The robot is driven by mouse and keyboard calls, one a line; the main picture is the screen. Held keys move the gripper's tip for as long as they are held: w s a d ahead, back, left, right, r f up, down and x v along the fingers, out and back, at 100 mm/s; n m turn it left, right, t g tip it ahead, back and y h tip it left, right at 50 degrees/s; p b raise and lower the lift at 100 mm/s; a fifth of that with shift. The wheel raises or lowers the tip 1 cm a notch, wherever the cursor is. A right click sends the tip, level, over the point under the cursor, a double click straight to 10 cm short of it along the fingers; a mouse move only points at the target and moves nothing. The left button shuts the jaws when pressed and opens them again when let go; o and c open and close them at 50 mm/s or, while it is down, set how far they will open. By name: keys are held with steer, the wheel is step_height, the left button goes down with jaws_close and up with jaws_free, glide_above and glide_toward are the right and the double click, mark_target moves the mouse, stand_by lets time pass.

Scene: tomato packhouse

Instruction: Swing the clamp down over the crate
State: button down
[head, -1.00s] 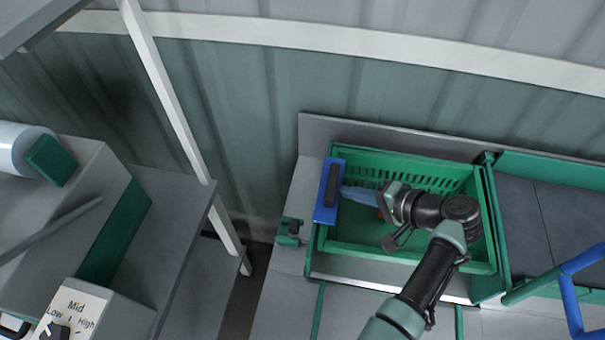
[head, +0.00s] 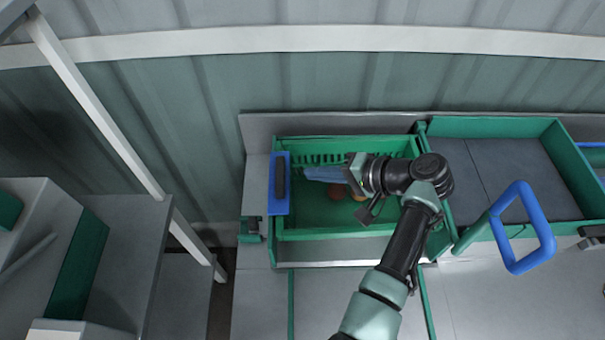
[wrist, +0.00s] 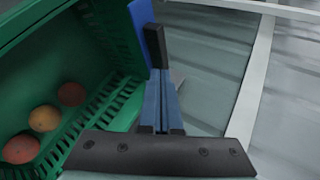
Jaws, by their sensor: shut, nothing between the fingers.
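The green crate (head: 350,234) sits on the bench with a few round tomatoes (head: 338,191) inside. A blue plate with a dark grip, which looks like the clamp (head: 271,205), stands at the crate's left end. The clamp also shows in the wrist view (wrist: 142,14), with its dark grip (wrist: 157,45) just beyond my fingertips. My gripper (head: 306,173) is over the crate, pointing left at the clamp. Its blue fingers (wrist: 161,73) are shut together and empty. In the head view a small gap shows between fingertips and clamp; contact is unclear in the wrist view.
A green-rimmed tray with dark panels (head: 505,185) adjoins the crate on the right, with a blue loop handle (head: 544,238) in front. A small green block (head: 249,230) sits at the bench's left edge. A corrugated wall (head: 330,85) stands behind. A grey machine (head: 50,245) stands left.

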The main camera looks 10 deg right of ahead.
steer(key=shift+d+f+b+v, duration=0.15)
steer(key=shift+b+v, duration=0.05)
steer(key=shift+v, duration=0.75)
steer(key=shift+d+f+b+v, duration=0.15)
steer(key=shift+f+b+v, duration=0.05)
steer(key=shift+v, duration=0.7)
steer(key=shift+d+f+b+v, duration=0.15)
steer(key=shift+b+v, duration=0.05)
steer(key=shift+v, duration=0.75)
